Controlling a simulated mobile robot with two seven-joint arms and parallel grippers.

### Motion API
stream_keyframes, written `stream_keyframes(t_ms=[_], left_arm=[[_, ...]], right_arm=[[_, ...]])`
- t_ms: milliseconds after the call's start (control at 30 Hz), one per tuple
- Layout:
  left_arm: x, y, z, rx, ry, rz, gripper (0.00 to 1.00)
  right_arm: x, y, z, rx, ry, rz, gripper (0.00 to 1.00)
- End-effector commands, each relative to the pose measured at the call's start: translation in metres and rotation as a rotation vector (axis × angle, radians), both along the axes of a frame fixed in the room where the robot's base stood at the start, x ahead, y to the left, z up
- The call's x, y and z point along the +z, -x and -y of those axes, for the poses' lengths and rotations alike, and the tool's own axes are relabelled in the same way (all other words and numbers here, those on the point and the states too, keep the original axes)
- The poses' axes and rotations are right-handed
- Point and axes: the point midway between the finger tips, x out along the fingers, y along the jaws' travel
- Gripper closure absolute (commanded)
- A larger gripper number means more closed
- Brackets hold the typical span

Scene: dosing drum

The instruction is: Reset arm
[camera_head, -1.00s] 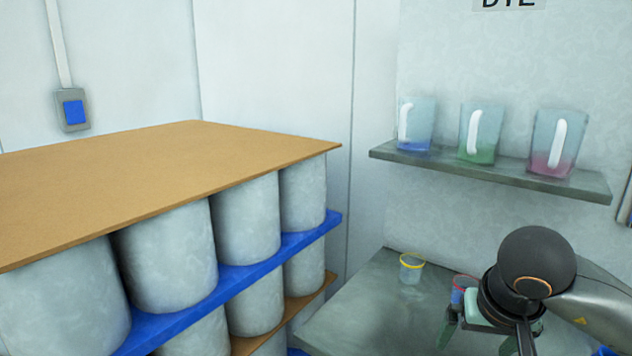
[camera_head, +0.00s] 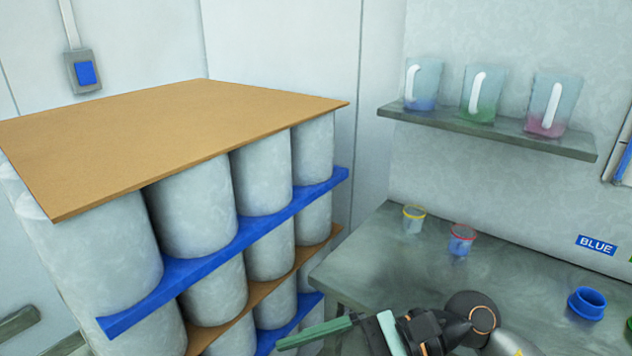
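My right gripper (camera_head: 345,335) is at the bottom of the head view, in front of the table's near left part. Its arm comes in from the lower right. One long green finger points left from the pale green palm, standing at the palm's upper edge. The other finger is not clearly seen at the picture's lower edge. The gripper looks open, and nothing shows in it. It is apart from the red-rimmed cup (camera_head: 462,240) and the yellow-rimmed cup (camera_head: 413,219), which stand upright on the grey table (camera_head: 400,265). My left gripper is not in view.
A stack of grey drums (camera_head: 190,210) with blue and brown sheets and a brown top board (camera_head: 170,130) stands left. A wall shelf (camera_head: 480,134) holds three jugs. A blue ring-shaped container (camera_head: 587,303) sits on the table at right, below a BLUE label (camera_head: 597,244).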

Motion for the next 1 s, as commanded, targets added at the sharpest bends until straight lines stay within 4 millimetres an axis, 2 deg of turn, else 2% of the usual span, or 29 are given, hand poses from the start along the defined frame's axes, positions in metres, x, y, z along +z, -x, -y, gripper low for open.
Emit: stream_keyframes(t_ms=[33,100,167,233,300,367,467,500,567,633,667,700,800,900,1000], left_arm=[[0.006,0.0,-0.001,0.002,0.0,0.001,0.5],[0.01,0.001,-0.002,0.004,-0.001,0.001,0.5],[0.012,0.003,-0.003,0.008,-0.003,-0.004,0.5],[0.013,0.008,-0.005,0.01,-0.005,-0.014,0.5],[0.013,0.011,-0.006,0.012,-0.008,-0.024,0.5],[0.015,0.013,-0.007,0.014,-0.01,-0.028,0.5],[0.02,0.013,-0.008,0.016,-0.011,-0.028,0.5],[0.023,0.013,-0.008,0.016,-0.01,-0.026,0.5],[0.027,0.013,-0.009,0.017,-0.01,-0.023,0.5],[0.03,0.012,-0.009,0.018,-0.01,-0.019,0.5],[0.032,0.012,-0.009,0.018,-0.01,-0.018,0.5],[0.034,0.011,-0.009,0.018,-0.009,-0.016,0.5],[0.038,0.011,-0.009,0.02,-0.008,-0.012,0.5],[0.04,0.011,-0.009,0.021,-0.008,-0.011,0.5],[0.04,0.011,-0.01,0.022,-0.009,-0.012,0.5]], right_arm=[[0.017,0.0,-0.008,-0.061,-0.12,-0.189,0.0],[0.036,-0.012,-0.009,-0.151,-0.284,-0.463,0.0],[0.047,-0.027,-0.004,-0.226,-0.42,-0.71,0.0],[0.049,-0.049,0.009,-0.313,-0.575,-1.003,0.0],[0.038,-0.073,0.029,-0.399,-0.731,-1.304,0.0],[0.018,-0.091,0.049,-0.472,-0.867,-1.562,0.0],[-0.036,-0.108,0.087,-0.589,-1.107,-1.992,0.0],[-0.063,-0.109,0.102,-0.634,-1.207,-2.159,0.0],[-0.105,-0.102,0.122,-0.696,-1.353,-2.382,0.0],[-0.152,-0.085,0.141,-0.762,-1.524,-2.612,0.0],[-0.171,-0.075,0.147,0.741,1.507,2.547,0.0],[-0.195,-0.061,0.155,0.704,1.457,2.414,0.0],[-0.244,-0.021,0.168,0.625,1.357,2.132,0.0],[-0.275,0.013,0.174,0.57,1.29,1.932,0.0],[-0.289,0.032,0.177,0.541,1.257,1.831,0.0]])
